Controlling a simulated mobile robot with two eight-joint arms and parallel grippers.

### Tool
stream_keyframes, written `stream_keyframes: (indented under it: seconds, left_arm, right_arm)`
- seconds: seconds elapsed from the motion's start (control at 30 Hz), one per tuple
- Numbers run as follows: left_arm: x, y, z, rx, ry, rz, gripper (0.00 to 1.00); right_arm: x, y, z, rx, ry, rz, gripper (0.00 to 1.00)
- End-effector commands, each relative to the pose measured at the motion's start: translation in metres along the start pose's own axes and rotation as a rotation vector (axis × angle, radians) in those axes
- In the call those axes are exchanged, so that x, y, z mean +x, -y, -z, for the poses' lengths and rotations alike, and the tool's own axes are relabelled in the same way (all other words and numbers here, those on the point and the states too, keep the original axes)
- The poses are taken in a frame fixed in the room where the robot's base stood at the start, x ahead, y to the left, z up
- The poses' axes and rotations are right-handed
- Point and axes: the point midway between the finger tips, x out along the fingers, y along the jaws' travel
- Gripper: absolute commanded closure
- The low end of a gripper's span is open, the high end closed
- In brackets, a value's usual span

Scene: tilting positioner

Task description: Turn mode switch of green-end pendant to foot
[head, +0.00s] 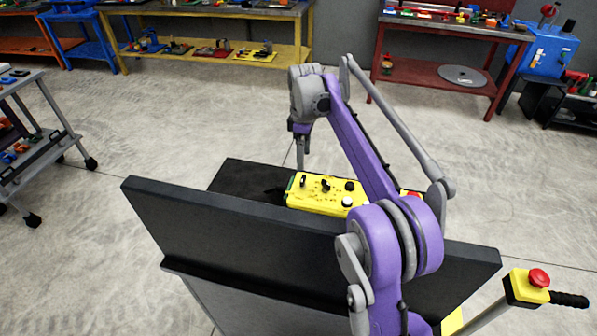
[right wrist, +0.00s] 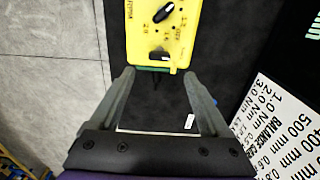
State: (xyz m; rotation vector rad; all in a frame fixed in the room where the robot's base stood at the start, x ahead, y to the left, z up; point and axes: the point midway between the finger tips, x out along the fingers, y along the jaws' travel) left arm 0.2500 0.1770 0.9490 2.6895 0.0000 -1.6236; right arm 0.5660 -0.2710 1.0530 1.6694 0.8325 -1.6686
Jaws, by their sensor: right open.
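The yellow pendant (head: 318,196) lies face up on a dark surface behind the black panel, its green end at the left in the head view. Black knobs and a white button show on its face. In the right wrist view the pendant (right wrist: 182,35) is at the top, with a black pointer knob (right wrist: 163,12) and a second black switch (right wrist: 159,56) close to the green end (right wrist: 150,69). My right gripper (head: 301,158) is above the green end, open and empty; in its wrist view the fingertips (right wrist: 159,74) stand apart, just short of that end. My left gripper is out of view.
The upright black panel (head: 250,245) stands in front of the pendant. A red emergency button on a yellow box (head: 527,287) is at the lower right. A printed label sheet (right wrist: 275,125) lies right in the wrist view. Workbenches line the back; a grey cart (head: 40,150) stands left.

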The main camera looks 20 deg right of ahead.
Motion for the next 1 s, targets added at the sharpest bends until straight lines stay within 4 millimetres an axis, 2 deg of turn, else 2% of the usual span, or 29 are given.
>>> stream_keyframes:
  seconds: [0.03,0.2,0.4,0.57,0.83,1.0]
  left_arm:
    - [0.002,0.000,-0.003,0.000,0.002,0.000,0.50]
    - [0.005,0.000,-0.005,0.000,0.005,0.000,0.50]
    - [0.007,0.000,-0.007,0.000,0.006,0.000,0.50]
    - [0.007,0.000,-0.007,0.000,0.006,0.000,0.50]
    - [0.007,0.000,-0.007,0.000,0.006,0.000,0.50]
    - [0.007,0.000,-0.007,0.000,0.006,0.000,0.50]
  right_arm:
    - [0.013,0.000,0.000,-0.001,0.001,0.000,0.20]
    - [0.045,0.000,0.000,-0.001,0.001,-0.001,0.20]
    - [0.072,0.000,0.001,-0.001,0.001,-0.002,0.20]
    - [0.081,0.000,0.001,-0.001,0.001,-0.002,0.20]
    - [0.081,0.000,0.001,-0.001,0.001,-0.003,0.20]
    - [0.081,0.000,0.001,-0.001,0.001,-0.003,0.51]
